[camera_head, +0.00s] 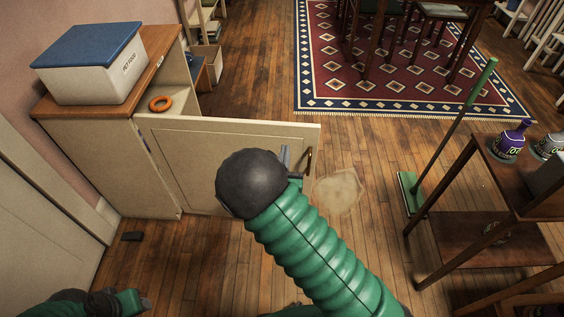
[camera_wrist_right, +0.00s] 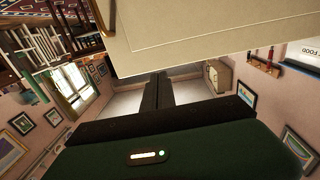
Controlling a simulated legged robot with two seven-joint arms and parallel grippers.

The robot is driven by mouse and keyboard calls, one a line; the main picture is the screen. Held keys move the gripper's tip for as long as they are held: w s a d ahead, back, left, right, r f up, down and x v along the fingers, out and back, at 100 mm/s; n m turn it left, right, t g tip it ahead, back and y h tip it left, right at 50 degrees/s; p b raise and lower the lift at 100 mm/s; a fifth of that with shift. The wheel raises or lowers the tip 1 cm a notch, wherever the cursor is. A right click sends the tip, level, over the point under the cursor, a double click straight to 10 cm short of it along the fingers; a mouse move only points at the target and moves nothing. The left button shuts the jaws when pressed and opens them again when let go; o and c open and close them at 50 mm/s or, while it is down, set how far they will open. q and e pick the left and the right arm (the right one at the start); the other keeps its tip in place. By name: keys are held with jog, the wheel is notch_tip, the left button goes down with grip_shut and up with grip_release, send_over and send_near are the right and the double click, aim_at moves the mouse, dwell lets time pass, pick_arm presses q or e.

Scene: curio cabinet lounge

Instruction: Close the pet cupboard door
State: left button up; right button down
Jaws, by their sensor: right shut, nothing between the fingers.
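The pet cupboard (camera_head: 85,150) stands at the left against the pink wall. Its cream door (camera_head: 225,135) is swung wide open, sticking out to the right, with a dark handle (camera_head: 309,160) near its free edge. My right gripper (camera_head: 287,158) is at the door's near face, beside the handle and partly hidden by my wrist. In the wrist view its fingers (camera_wrist_right: 158,95) are together and empty, close to the door panel (camera_wrist_right: 200,38); I cannot tell whether they touch it. My left gripper (camera_head: 135,301) is low at the left, apart from the cupboard; its jaws are unclear.
A white pet food box (camera_head: 92,72) with a blue lid is on the cupboard top. An orange ring (camera_head: 160,103) lies inside. A green broom (camera_head: 412,190) and a wooden shelf table (camera_head: 480,225) with bottles stand at the right.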

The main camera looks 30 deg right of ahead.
aim_at(287, 128)
jog(key=b+x, duration=0.1)
jog(key=x, duration=0.5)
jog(key=shift+w+a, duration=0.1)
jog(key=shift+w, duration=0.05)
jog(key=shift+w+d+b, duration=0.3)
jog(key=shift+w+d, duration=0.15)
jog(key=shift+r, duration=0.1)
